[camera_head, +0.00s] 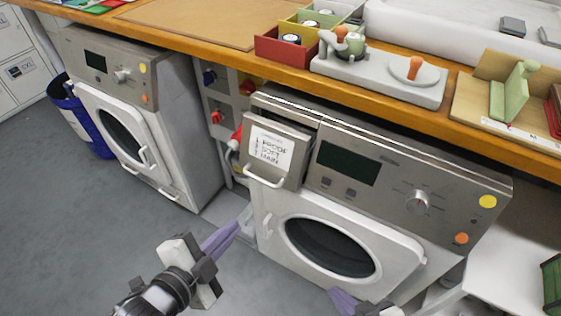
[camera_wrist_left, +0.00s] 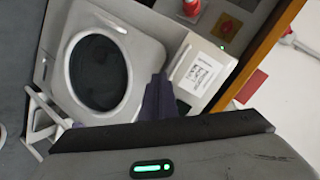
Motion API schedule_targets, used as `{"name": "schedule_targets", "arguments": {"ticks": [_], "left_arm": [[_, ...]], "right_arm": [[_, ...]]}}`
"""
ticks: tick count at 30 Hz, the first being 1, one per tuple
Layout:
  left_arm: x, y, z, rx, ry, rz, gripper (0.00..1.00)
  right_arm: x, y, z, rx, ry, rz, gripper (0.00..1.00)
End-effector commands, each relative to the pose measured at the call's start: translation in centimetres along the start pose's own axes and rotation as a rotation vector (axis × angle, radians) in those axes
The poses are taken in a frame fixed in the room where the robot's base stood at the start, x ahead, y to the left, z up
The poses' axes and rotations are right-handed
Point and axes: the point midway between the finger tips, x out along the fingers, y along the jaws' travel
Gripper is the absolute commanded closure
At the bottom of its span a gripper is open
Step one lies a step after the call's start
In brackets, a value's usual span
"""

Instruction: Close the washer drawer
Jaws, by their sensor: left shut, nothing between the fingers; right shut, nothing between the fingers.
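The right washer (camera_head: 370,190) stands under the wooden counter, with a round dark door window and a grey control panel. Its drawer (camera_head: 298,148), at the panel's upper left, has a white label and a white handle (camera_head: 263,179). The drawer front stands out from the panel, so it is open. My left gripper (camera_head: 243,218) is shut and empty, below and left of the handle, apart from it. The left wrist view shows the labelled drawer (camera_wrist_left: 212,92) beyond the purple fingers. My right gripper (camera_head: 340,297) is shut and empty, low in front of the washer door.
A second washer (camera_head: 125,115) stands at the left beside a blue bin (camera_head: 80,120). Between the washers are red and blue valves (camera_head: 215,117). The counter edge (camera_head: 430,115) runs above the drawer. Grey floor (camera_head: 80,230) is clear at the left.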

Motion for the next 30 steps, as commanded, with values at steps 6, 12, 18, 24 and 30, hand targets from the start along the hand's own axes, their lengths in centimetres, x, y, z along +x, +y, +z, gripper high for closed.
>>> {"name": "schedule_targets", "arguments": {"ticks": [6, 12, 18, 24, 30], "left_arm": [[0.4, -5.2, -4.8, 0.553, 0.112, -0.063, 1.0], [1.6, -5.8, -5.5, 0.66, 0.125, -0.078, 1.0], [5.4, -5.8, -6.0, 0.654, 0.125, -0.079, 1.0], [9.7, -5.9, -6.6, 0.652, 0.125, -0.078, 1.0], [12.8, -6.0, -7.0, 0.651, 0.124, -0.076, 1.0]], "right_arm": [[-0.4, -0.1, -0.4, -0.002, -0.008, 0.003, 1.0], [-0.2, -0.1, -0.6, -0.001, -0.001, 0.003, 1.0], [0.1, -0.1, -0.3, 0.001, 0.0, 0.002, 1.0], [0.4, -0.1, 0.1, 0.005, 0.0, -0.001, 1.0], [0.6, -0.2, 0.6, 0.008, -0.003, -0.003, 1.0]]}}
